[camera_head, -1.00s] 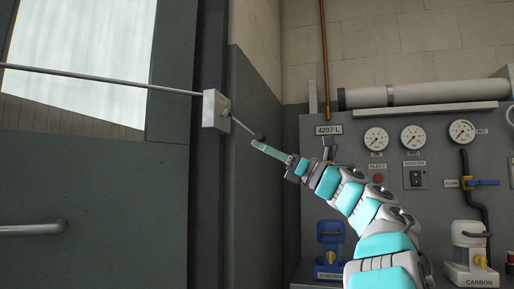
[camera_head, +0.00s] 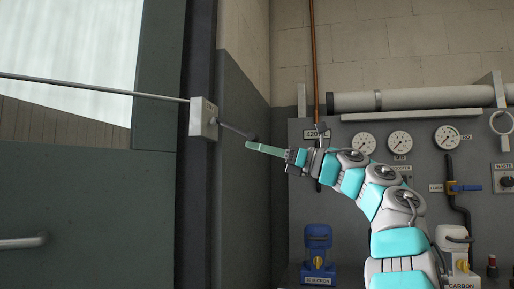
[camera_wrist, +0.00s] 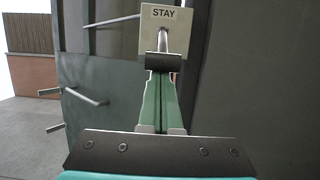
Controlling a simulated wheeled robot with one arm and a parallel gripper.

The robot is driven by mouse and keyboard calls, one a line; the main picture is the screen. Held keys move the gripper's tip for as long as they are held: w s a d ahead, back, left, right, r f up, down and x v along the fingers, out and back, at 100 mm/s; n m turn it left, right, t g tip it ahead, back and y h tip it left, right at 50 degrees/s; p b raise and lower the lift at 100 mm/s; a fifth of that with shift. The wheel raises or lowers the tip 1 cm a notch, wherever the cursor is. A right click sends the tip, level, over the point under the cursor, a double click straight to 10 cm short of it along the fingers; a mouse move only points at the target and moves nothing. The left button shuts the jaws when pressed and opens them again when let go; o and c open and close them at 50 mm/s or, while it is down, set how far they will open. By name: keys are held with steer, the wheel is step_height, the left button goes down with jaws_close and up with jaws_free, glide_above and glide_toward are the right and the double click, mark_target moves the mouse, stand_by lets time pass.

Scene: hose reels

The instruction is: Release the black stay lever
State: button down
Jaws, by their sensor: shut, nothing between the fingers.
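The stay lever (camera_head: 236,130) is a thin dark arm with a black end, sloping down to the right from a pale box (camera_head: 203,118) on the dark post. In the wrist view the box (camera_wrist: 166,20) reads STAY, and the lever's black end (camera_wrist: 163,61) lies just beyond my fingertips. My gripper (camera_head: 249,145) has long green fingers, pressed together and empty. In the head view its tips are just below the lever's black end; I cannot tell whether they touch. In the wrist view my gripper (camera_wrist: 161,78) points straight at the lever's end.
A long thin rod (camera_head: 90,87) runs left from the box across the dark green door (camera_head: 90,190), which has a handle (camera_head: 22,242). A grey gauge panel (camera_head: 345,215) with a blue filter unit (camera_head: 318,250) stands at right, behind my arm.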

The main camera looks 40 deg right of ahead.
steer(key=shift+s+d+r+p, duration=0.25)
steer(key=shift+s+r+p, duration=0.1)
steer(key=shift+r+p, duration=0.4)
stand_by(0.6)
step_height(320, 180, down, 4)
steer(key=w+a+b, duration=0.2)
steer(key=b, duration=0.3)
steer(key=r+v, duration=0.1)
steer(key=v, duration=0.9)
steer(key=shift+s+d, duration=0.15)
steer(key=shift+d, duration=0.3)
